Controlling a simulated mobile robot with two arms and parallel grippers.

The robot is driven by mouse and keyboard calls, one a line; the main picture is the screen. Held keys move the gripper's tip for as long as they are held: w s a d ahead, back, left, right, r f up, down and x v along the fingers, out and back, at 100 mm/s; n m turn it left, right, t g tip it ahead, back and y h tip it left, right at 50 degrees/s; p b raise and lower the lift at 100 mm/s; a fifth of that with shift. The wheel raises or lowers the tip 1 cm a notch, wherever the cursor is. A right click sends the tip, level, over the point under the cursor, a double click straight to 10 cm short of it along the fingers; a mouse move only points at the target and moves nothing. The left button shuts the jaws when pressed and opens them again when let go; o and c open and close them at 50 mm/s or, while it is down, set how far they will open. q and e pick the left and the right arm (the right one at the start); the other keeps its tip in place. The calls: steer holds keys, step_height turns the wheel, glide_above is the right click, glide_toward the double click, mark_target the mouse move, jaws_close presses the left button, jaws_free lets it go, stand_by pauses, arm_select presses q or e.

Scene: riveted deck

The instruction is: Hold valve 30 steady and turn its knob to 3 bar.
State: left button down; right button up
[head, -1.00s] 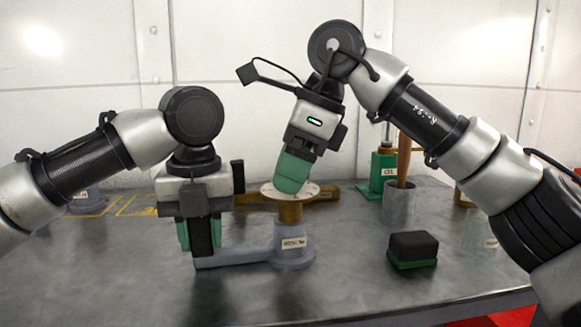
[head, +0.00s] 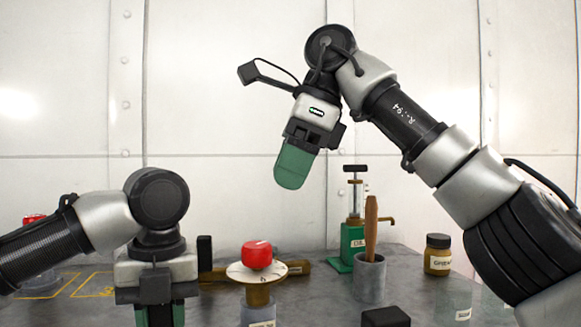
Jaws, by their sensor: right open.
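The valve's red knob (head: 257,255) stands on a pale round dial plate (head: 240,273) above a brass neck and grey body (head: 258,314). The knob has a small light mark on top; the dial figures and the body's label are too small to read. My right gripper (head: 292,170) is open and empty, tilted in the air above the knob and clear of it. My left gripper (head: 160,318) points down left of the valve.
A green oil can (head: 352,242) with a pump stands behind a grey cup (head: 370,280) holding a wooden handle (head: 371,225). A labelled jar (head: 438,255) is further right. A black block (head: 386,317) is at the bottom edge. Another red knob (head: 34,219) shows far left.

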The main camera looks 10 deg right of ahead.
stand_by(0.4)
arm_select(q)
steer(key=c, duration=0.7)
jaws_free()
